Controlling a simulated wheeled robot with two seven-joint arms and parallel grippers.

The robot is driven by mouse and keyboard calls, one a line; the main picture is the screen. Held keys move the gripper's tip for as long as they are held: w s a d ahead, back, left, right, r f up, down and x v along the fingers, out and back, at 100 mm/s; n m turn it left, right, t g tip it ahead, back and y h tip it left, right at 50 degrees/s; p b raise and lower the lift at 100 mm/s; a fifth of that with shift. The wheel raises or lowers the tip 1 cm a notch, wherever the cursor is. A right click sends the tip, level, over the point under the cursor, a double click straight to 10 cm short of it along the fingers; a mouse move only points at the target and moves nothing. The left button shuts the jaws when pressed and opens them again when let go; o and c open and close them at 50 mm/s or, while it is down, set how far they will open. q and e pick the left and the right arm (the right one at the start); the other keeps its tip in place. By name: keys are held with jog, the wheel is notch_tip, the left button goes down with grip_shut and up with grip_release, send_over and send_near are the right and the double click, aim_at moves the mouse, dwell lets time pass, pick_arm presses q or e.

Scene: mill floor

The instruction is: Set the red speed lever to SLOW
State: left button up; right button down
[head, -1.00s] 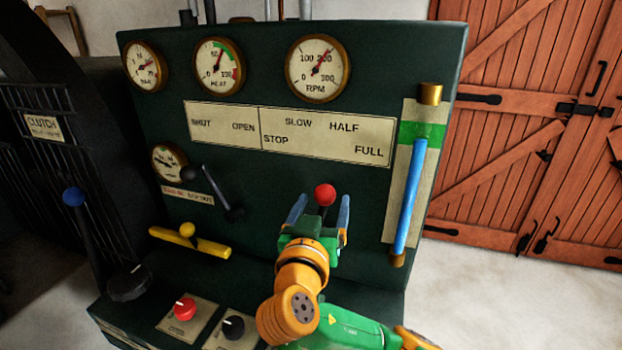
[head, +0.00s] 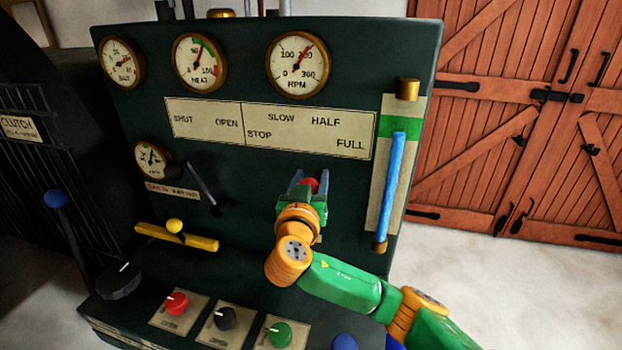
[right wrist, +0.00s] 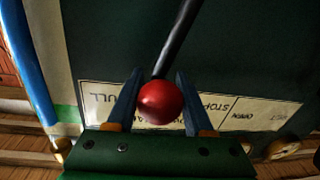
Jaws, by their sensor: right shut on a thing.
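The red speed lever has a round red knob (head: 311,184) on a dark shaft, below the SLOW and HALF words of the label plate (head: 309,131). My right gripper (head: 308,182) is shut on this knob, and its hand hides most of the shaft in the head view. In the right wrist view the red knob (right wrist: 160,102) sits between the two blue-grey fingers, with the dark shaft (right wrist: 180,38) running up and away. I cannot tell exactly which mark the lever stands at. My left gripper is not in view.
A black lever (head: 200,183) and a yellow handle (head: 176,236) are to the left. A blue vertical bar (head: 395,187) stands right of the knob. The RPM gauge (head: 297,64) is above.

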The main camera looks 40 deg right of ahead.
jog(key=w+a+n, duration=0.3)
jog(key=w+n, duration=0.1)
jog(key=shift+w+a+g+p, duration=0.1)
jog(key=shift+a+g+p, duration=0.2)
jog(key=shift+a+p, duration=0.1)
jog(key=shift+w+a+n, duration=0.2)
jog(key=shift+w+n, duration=0.15)
jog(key=shift+n, duration=0.25)
jog(key=shift+c, duration=1.5)
grip_release()
jog(key=shift+f, duration=0.1)
jog(key=b+v, duration=0.2)
jog(key=v, duration=0.5)
